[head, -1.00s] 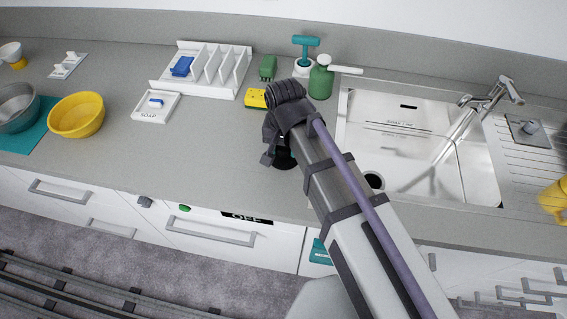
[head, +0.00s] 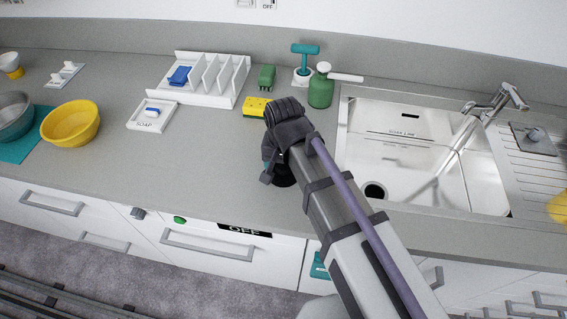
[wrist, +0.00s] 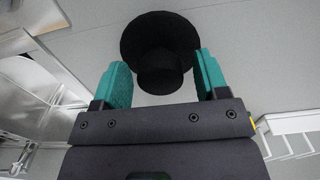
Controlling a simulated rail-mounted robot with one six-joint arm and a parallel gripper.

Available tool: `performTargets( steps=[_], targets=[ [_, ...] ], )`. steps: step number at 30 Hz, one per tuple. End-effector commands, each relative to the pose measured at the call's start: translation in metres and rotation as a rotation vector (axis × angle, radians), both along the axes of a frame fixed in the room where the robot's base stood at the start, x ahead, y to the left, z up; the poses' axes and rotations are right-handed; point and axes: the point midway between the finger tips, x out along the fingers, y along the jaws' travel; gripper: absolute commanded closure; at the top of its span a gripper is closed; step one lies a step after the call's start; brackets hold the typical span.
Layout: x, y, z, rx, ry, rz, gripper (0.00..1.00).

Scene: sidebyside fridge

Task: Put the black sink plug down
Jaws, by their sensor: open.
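The black sink plug (wrist: 160,28) lies on the grey counter, left of the sink, in the wrist view. It has a wide round disc and a narrower knob. My gripper (wrist: 160,84) is open, with one teal finger on each side of the knob and gaps between the fingers and the plug. In the head view the plug (head: 284,177) shows only in part, as a dark patch below my wrist. My gripper (head: 270,165) is mostly hidden there by the arm.
The steel sink (head: 415,150) with its open drain is right of the arm. The soap dish (head: 152,116) is left. The counter's front left is clear.

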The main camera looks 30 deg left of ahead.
Motion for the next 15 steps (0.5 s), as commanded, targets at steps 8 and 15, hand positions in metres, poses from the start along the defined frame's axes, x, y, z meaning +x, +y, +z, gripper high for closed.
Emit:
performTargets(
  steps=[8,15],
  targets=[
    [0.0,0.0,0.012,0.0,0.0,0.0,0.33],
    [0.0,0.0,0.067,0.0,0.0,0.0,0.33]
  ],
)
